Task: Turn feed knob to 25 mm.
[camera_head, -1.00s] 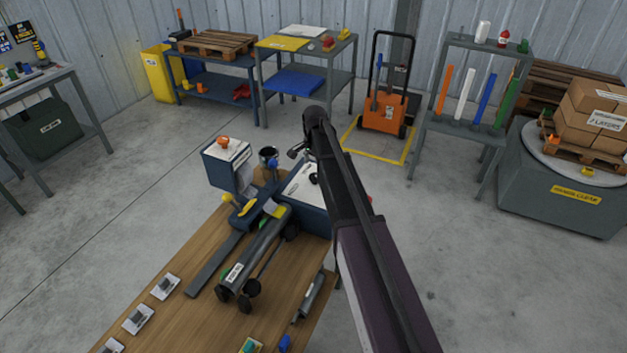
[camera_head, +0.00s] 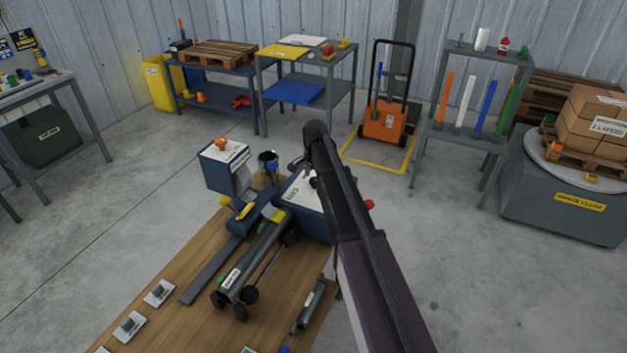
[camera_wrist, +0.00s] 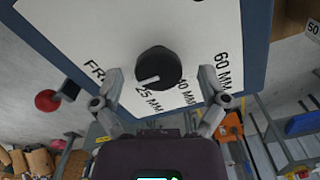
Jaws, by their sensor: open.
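The feed knob (camera_wrist: 158,67) is round and black with a white pointer line. It sits on a white dial plate (camera_wrist: 200,28) marked FREE, 25 MM, 40 MM and 60 MM. The pointer faces lower left in the wrist view, seemingly between FREE and 25 MM. My gripper (camera_wrist: 161,75) is open, with one finger on each side of the knob in the picture and gaps on both sides. In the head view my arm hides the knob and most of the gripper; the blue machine (camera_head: 322,232) stands at the bench end.
The wooden bench (camera_head: 190,330) carries a grey tube assembly (camera_head: 252,262), a small muffler (camera_head: 308,305) and several white cards. A red button (camera_wrist: 47,100) projects beside the dial plate.

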